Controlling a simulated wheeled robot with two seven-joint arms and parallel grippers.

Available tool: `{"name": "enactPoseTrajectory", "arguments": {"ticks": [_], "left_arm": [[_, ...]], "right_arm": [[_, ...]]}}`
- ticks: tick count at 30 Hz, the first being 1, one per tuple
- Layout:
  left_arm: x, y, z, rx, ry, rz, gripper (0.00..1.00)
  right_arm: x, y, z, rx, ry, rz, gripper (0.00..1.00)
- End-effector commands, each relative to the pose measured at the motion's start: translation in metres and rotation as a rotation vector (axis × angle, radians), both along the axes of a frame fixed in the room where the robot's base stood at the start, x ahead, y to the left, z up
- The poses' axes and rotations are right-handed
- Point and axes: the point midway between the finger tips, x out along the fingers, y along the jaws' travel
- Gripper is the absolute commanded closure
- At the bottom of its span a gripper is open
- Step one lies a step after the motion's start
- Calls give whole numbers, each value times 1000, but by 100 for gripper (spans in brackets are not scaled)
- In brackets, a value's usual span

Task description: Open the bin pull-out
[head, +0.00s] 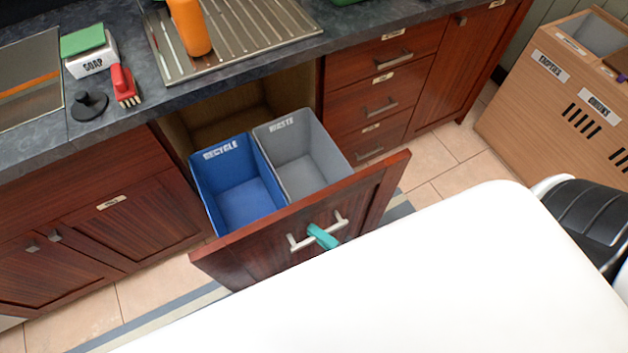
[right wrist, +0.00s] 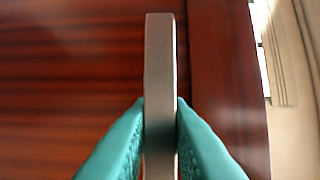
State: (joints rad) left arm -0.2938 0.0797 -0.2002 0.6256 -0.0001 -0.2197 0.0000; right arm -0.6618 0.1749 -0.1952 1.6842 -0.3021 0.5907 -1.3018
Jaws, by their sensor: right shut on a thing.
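The bin pull-out (head: 300,232) is a dark red wooden front drawn well out of the cabinet. Behind it sit a blue bin marked recycle (head: 238,185) and a grey bin marked waste (head: 300,155), both empty inside as far as I see. A pale metal bar handle (head: 298,242) is on the front's outer face. My right gripper (head: 322,237) is at the middle of this handle, and only its teal fingertips show in the head view. In the right wrist view its teal fingers (right wrist: 160,125) are closed on both sides of the handle (right wrist: 159,70). My left gripper is not in view.
Drawers (head: 380,105) stand right of the opening. Tiled floor shows around the front.

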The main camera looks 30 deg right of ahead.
Motion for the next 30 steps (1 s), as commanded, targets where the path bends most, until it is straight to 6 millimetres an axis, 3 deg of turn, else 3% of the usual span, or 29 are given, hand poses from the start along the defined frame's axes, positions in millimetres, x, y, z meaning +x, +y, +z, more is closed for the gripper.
{"name": "enactPoseTrajectory", "arguments": {"ticks": [10, 11, 15, 24, 30], "left_arm": [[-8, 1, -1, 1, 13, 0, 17], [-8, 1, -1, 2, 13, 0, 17], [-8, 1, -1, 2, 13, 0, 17], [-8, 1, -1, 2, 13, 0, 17], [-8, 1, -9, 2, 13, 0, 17]], "right_arm": [[-1, 0, -1, 0, 1, -1, 100], [-1, 0, -1, 0, 1, -1, 80], [-1, 0, 0, 0, 1, -1, 62], [-3, -1, -1, 0, 0, -1, 62], [-29, -12, -3, -2, 4, 0, 62]]}}
